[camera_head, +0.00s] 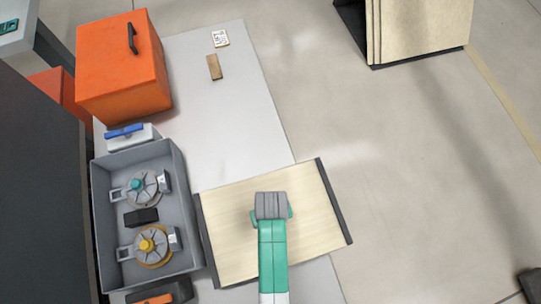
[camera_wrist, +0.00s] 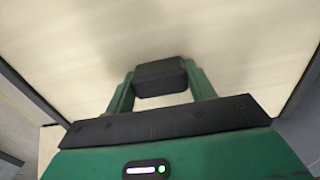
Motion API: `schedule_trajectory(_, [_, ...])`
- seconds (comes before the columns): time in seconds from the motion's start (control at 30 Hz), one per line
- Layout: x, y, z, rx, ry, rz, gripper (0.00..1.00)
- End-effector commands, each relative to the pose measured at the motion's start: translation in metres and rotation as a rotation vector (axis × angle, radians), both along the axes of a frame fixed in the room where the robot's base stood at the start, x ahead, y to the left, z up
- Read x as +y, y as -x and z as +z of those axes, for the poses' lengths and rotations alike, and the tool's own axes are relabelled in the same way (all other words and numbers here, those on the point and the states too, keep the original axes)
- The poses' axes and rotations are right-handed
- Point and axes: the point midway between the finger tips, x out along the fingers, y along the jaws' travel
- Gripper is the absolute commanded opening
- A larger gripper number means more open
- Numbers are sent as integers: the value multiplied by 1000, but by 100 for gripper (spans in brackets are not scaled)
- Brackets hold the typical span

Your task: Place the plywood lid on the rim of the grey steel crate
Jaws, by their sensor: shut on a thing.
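The plywood lid (camera_head: 228,225) is a pale board with dark strips along its left and right edges, right of the crate in the head view. It fills most of the wrist view (camera_wrist: 90,60). My gripper (camera_head: 270,212) is over the lid's middle. In the wrist view, my green fingers (camera_wrist: 160,82) are shut on a black block-shaped handle on the lid. The grey steel crate (camera_head: 186,195) stands open at the left. The lid's left edge is close beside its right wall. I cannot tell the lid's height above the table.
The crate holds two round metal parts, one with a teal hub (camera_head: 137,184) and one with a yellow hub (camera_head: 147,245), and a black block (camera_head: 141,217). An orange box (camera_head: 120,70) stands behind.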

Motion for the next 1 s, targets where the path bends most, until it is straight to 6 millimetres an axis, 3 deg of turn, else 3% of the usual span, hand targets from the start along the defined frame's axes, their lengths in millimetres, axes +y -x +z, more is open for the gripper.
schedule_trajectory(0.17, [0, -1, -7, -2, 0, 0, 5])
schedule_trajectory(0.4, [0, -1, -41, 0, 0, 0, 5])
schedule_trajectory(0.8, [0, -1, -46, -2, 0, 0, 5])
schedule_trajectory(0.83, [0, 0, -46, -1, 0, 0, 60])
schedule_trajectory(0.9, [0, 0, -46, -1, 0, 0, 74])
schedule_trajectory(1.0, [0, 0, -46, 0, 0, 0, 76])
